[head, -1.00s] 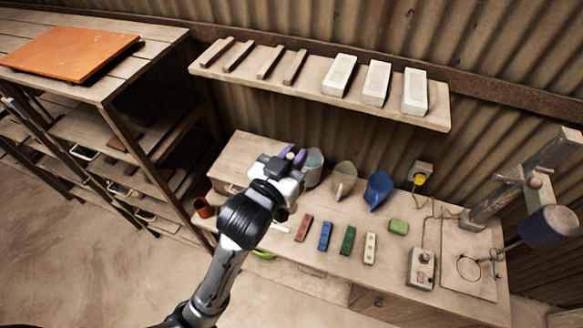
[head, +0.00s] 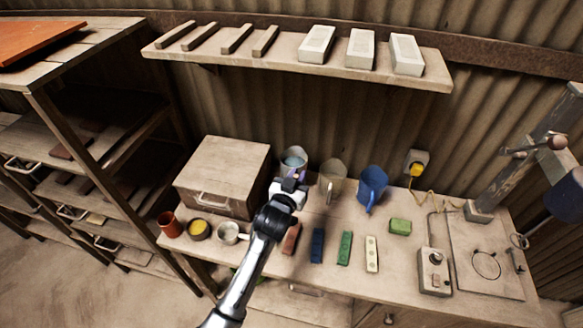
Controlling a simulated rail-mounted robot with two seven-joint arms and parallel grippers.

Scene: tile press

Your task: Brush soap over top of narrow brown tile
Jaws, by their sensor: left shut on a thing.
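My left gripper (head: 291,180) is over the back of the workbench, just in front of a bucket of bluish liquid (head: 294,159). It is shut on a small purple thing (head: 302,176), mostly hidden by the gripper; I cannot tell whether this is a brush. I cannot single out the narrow brown tile. A reddish-brown block (head: 292,238) lies on the bench beside the arm, partly covered by it. Narrow brown bars (head: 237,38) lie on the wall shelf. My right gripper is not in view.
Blue (head: 317,245), green (head: 344,248) and cream (head: 371,254) blocks lie on the bench (head: 400,290). A grey jug (head: 332,178), blue jug (head: 372,186) and green sponge-like block (head: 400,226) stand behind. A wooden box (head: 222,175) is left, a press (head: 487,262) right.

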